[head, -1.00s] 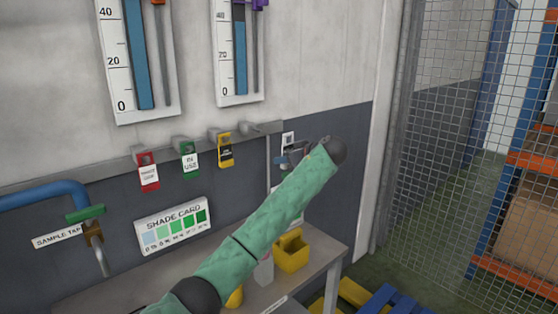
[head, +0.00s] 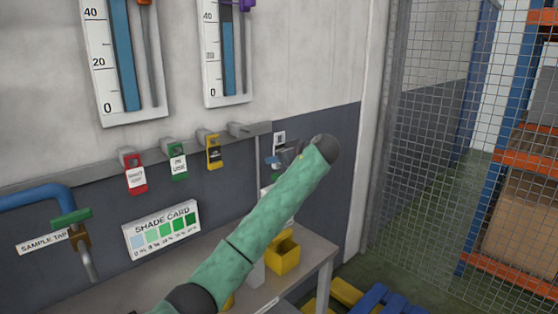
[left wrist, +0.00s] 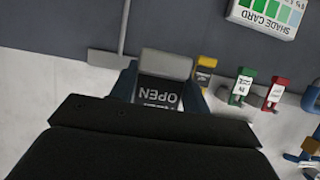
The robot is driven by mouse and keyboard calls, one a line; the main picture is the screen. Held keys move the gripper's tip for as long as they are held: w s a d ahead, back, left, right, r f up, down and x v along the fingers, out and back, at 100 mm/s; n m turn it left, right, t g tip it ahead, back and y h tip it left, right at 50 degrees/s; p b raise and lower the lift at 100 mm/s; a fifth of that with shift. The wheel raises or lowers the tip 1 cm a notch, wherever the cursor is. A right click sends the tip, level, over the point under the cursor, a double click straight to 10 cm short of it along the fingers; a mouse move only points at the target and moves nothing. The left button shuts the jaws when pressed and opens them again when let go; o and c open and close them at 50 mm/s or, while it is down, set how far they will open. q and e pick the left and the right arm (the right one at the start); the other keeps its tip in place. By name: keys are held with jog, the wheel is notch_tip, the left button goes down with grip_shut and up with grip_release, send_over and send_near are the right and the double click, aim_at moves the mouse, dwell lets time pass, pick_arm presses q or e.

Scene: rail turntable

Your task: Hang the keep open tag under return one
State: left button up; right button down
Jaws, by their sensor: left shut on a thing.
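In the head view the tag (head: 279,138) is a small pale piece with a dark label, right of the rail's end, and my left gripper (head: 285,158) is partly hidden by my forearm. The rail's rightmost peg (head: 243,130) is bare. I see no label reading return one. My right gripper is out of view.
Red (head: 135,173), green (head: 177,162) and yellow (head: 213,151) tags hang from the wall rail (head: 75,177). Two gauges (head: 125,65) are above. A shade card (head: 161,230), a sample tap (head: 72,226) and a bench (head: 310,262) with a yellow bin (head: 284,255) are below.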

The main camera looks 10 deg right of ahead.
pick_arm(q)
jog(key=shift+s+d, duration=0.1)
jog(key=shift+d, duration=0.05)
jog(key=s+d, duration=0.4)
jog(key=s, duration=0.1)
jog(key=shift+s+r+b, duration=0.2)
jog(key=shift+r+b, duration=0.05)
jog(key=shift+b, duration=0.15)
dwell(0.9)
